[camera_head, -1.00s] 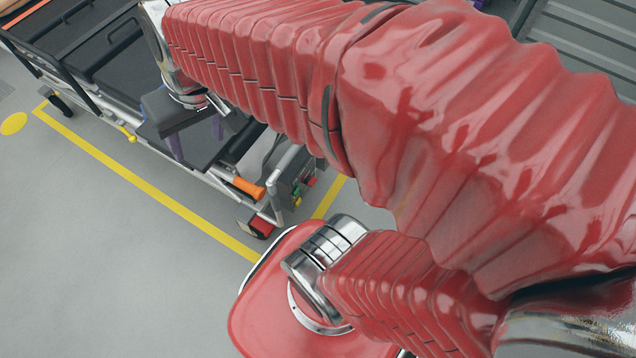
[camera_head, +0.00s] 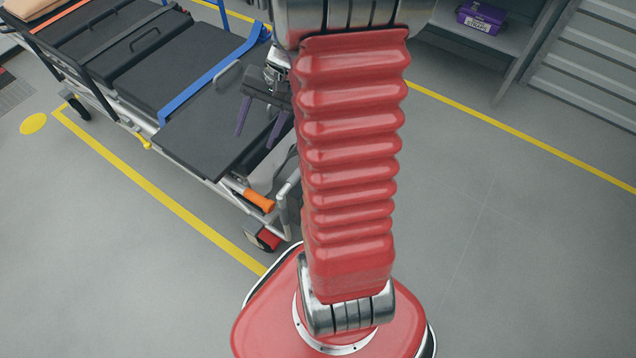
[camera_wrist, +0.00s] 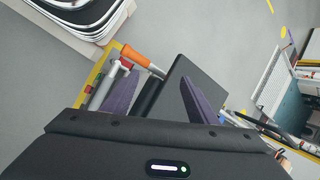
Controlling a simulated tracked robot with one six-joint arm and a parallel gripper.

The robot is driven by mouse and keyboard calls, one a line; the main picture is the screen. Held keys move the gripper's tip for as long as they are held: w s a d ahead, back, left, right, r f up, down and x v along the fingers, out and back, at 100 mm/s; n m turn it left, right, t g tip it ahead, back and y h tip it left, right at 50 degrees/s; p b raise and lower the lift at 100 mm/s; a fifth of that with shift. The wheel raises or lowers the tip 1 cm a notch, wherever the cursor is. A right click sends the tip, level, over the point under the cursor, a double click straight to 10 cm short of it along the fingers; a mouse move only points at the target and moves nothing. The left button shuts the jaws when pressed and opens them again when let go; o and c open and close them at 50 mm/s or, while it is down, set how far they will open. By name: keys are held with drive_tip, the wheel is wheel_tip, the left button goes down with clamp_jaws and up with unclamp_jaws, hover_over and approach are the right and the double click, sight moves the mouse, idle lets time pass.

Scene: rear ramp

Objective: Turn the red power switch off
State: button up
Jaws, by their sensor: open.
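I cannot clearly make out the red power switch now. In the head view my arm covers the place at the stretcher's end where a small control box showed earlier. My gripper (camera_head: 260,122) hangs above the black pad of the stretcher (camera_head: 195,135), its two purple fingers spread and nothing between them. In the wrist view the fingers of my gripper (camera_wrist: 160,88) stand apart, with dark padding between and beyond them. Small red spots near the metal tubes at the left there are too small to identify.
An orange handle (camera_head: 258,200) sticks out at the stretcher's near end, and it also shows in the wrist view (camera_wrist: 135,58). A blue strap (camera_head: 205,80) lies across the pad. A purple box (camera_head: 482,18) stands on a shelf at the back right. The floor at right is clear.

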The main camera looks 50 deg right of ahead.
drive_tip(key=s+d+f+m+t+y, duration=0.1)
drive_tip(key=s+d+f+m+t, duration=0.4)
drive_tip(key=d+f, duration=0.55)
drive_tip(key=s+d+f+m+t+y, duration=0.1)
drive_tip(key=s+d+f+m, duration=0.1)
drive_tip(key=d+f+m, duration=0.85)
drive_tip(key=s+f+m+t+h, duration=0.2)
drive_tip(key=s+f+m, duration=0.2)
drive_tip(key=s+f, duration=0.3)
drive_tip(key=s+f+m+t+h, duration=0.3)
drive_tip(key=s+f, duration=0.4)
drive_tip(key=f, duration=1.1)
drive_tip(key=shift+s+a+m+h, duration=0.25)
drive_tip(key=shift+a+m+h, duration=0.05)
drive_tip(key=shift+a+m, duration=0.15)
drive_tip(key=x, duration=1.3)
drive_tip(key=shift+w, duration=0.4)
drive_tip(key=shift+c, duration=0.7)
drive_tip(key=shift+a, duration=0.15)
drive_tip(key=c, duration=0.9)
